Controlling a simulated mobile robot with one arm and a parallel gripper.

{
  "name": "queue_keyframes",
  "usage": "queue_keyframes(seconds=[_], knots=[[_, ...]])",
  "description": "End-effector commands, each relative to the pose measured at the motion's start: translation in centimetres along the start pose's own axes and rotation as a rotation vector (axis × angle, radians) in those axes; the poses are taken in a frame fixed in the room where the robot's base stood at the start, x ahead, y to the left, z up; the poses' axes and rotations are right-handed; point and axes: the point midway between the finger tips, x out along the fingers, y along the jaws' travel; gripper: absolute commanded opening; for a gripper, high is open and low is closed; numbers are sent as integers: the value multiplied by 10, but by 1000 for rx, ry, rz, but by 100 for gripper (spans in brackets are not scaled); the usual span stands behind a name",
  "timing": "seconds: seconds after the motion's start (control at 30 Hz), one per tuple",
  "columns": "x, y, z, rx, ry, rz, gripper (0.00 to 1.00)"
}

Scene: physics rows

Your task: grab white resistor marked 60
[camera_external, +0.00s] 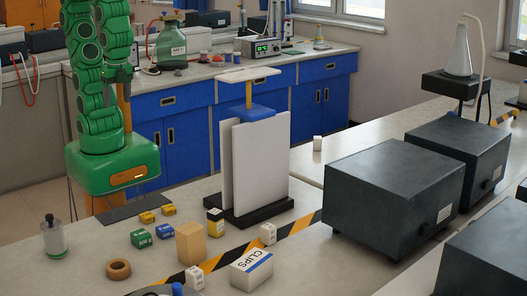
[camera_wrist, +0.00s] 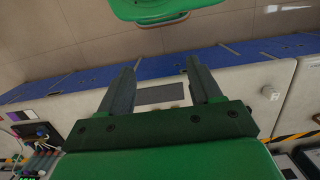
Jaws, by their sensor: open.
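Several small white blocks with dark markings lie on the bench in the external view: one on the striped tape (camera_external: 268,234), one near the front edge (camera_external: 194,278) and one farther back beyond the upright white panels (camera_external: 317,143). The markings are too small to read, so I cannot tell which is the resistor marked 60. My gripper (camera_wrist: 160,67) is open in the wrist view, with nothing between its fingers. It is high and away from the blocks; its fingers do not show in the external view. A small white block (camera_wrist: 270,93) shows at right in the wrist view.
Upright white panels (camera_external: 260,165) stand on a black base mid-bench. Large dark boxes (camera_external: 395,195) fill the right.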

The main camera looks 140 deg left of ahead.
Motion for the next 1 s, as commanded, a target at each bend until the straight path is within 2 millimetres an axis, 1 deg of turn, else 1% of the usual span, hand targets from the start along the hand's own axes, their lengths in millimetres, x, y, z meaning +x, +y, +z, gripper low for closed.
queue_keyframes(seconds=[0.07, 0.13, 0.27, 0.4, 0.47, 0.6, 0.67, 0.7, 0.87, 1.0], knots=[[-4, -2, -10, 18, 4, -7, 64], [-10, -5, -24, 46, 16, -19, 64], [-24, -12, -58, 116, 36, -45, 64], [-38, -20, -97, 194, 62, -78, 64], [-43, -23, -113, 229, 68, -93, 64], [-55, -30, -153, 309, 90, -129, 64], [-60, -33, -169, 343, 98, -145, 64], [-63, -35, -181, 365, 105, -156, 64], [-74, -42, -226, 457, 124, -201, 64], [-81, -47, -266, 538, 137, -242, 64]])
